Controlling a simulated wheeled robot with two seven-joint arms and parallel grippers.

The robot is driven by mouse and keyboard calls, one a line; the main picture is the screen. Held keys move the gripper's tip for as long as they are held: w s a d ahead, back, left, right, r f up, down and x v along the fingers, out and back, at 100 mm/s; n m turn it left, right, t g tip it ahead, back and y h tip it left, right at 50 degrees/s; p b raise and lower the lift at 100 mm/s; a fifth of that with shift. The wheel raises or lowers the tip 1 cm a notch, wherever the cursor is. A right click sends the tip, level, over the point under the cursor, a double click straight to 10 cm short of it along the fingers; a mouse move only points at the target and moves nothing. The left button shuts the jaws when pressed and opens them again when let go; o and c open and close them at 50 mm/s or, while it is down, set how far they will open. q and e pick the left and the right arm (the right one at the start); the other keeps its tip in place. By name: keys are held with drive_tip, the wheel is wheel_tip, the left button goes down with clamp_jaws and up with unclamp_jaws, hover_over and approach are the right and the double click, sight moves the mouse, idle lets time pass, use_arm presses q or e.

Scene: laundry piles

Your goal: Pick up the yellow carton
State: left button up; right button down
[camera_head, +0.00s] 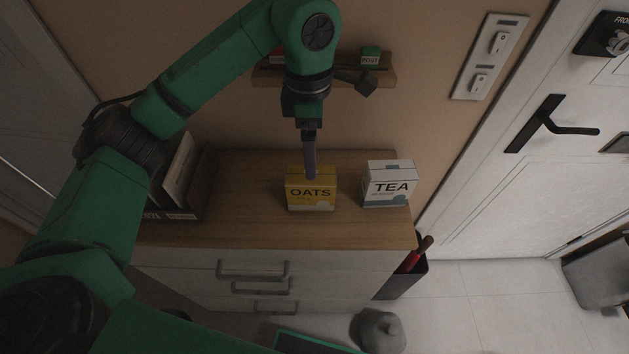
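The yellow carton (311,194), labelled OATS, stands upright on the wooden top of a chest of drawers (240,222). My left arm comes in from the left, and my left gripper (310,172) points down at the carton's top. A finger overlaps the top of the carton in the picture. I cannot tell whether the fingers touch it or are closed, because they are seen edge-on. My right gripper is not in view.
A white TEA carton (389,187) stands just right of the yellow one. A dark box with papers (184,191) is at the left. A small wall shelf (380,77) is behind my gripper. A door with a black handle (545,128) is at the right.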

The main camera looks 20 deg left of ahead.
sight(311, 194)
use_arm(q)
drive_tip(key=f+p, duration=0.2)
drive_tip(key=f, duration=0.2)
drive_tip(key=f+p, duration=0.2)
drive_tip(key=f, duration=0.3)
drive_tip(key=s+f+p, duration=0.1)
drive_tip(key=f, duration=0.3)
drive_tip(key=shift+f+p, duration=0.2)
drive_tip(key=shift+p, duration=0.2)
drive_tip(key=shift+f, duration=0.25)
drive_tip(key=c, duration=1.4)
drive_tip(key=shift+c, duration=0.2)
drive_tip(key=shift+r, duration=0.1)
